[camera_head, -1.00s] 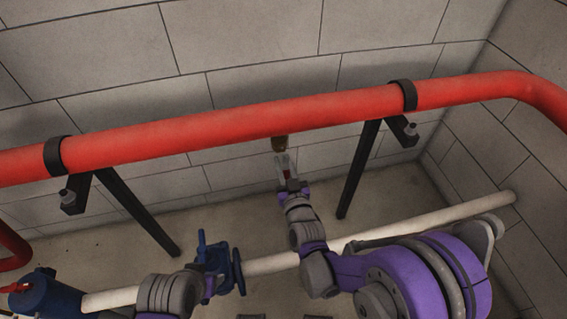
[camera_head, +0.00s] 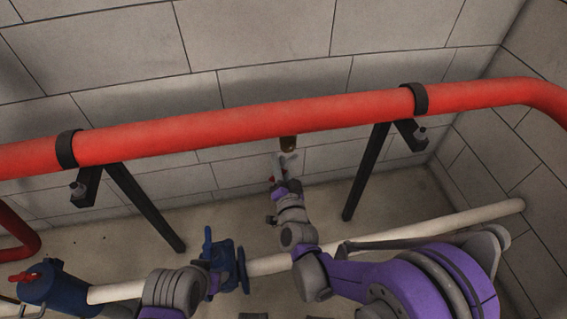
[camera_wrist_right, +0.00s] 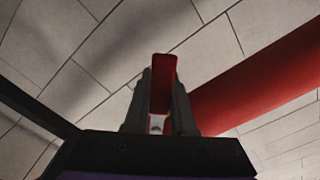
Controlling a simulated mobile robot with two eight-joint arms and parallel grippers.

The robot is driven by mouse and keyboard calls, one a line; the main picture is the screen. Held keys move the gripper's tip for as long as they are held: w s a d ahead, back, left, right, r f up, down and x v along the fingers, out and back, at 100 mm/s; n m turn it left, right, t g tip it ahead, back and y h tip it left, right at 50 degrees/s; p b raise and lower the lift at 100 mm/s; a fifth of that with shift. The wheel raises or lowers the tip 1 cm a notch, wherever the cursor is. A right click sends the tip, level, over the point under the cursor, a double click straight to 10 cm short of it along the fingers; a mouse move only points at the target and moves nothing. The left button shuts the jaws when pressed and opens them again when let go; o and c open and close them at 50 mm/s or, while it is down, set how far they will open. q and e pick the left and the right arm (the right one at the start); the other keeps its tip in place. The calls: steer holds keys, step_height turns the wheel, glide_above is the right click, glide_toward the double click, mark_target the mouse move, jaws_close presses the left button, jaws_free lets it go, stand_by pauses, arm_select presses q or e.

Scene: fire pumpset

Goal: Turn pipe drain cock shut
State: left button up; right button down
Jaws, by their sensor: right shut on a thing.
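The drain cock (camera_head: 288,143) is a small brownish fitting under the red pipe (camera_head: 240,125) in the head view. Its red lever (camera_wrist_right: 162,85) stands between the fingers in the right wrist view. My right gripper (camera_head: 285,165) is just below the fitting. In the wrist view the right gripper (camera_wrist_right: 160,105) is shut on the red lever, with a finger at each side. The fingers hide part of the lever and the cock body. My left arm shows at the bottom of the head view, but its gripper is not in view.
Black brackets (camera_head: 145,205) and (camera_head: 366,170) hold the red pipe. A blue valve (camera_head: 222,265) sits on the white pipe (camera_head: 440,229) below. A blue part with a red handle (camera_head: 48,286) is at lower left. The block wall (camera_head: 270,40) is close behind.

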steer(key=shift+s+a+r+m+p, duration=0.1)
steer(key=shift+a+r+m+p, duration=0.35)
steer(key=shift+m, duration=1.1)
steer(key=shift+s+a+r+m+b, duration=0.1)
steer(key=shift+r+m, duration=0.7)
steer(key=shift+m, duration=0.8)
steer(key=shift+a+r+m+p, duration=0.25)
steer(key=shift+r+m, duration=0.35)
steer(key=shift+m, duration=0.95)
steer(key=c, duration=0.7)
jaws_free()
steer(key=shift+c, duration=0.2)
steer(key=shift+s, duration=0.1)
steer(key=v, duration=1)
steer(key=shift+s, duration=0.3)
steer(key=shift+d, duration=0.15)
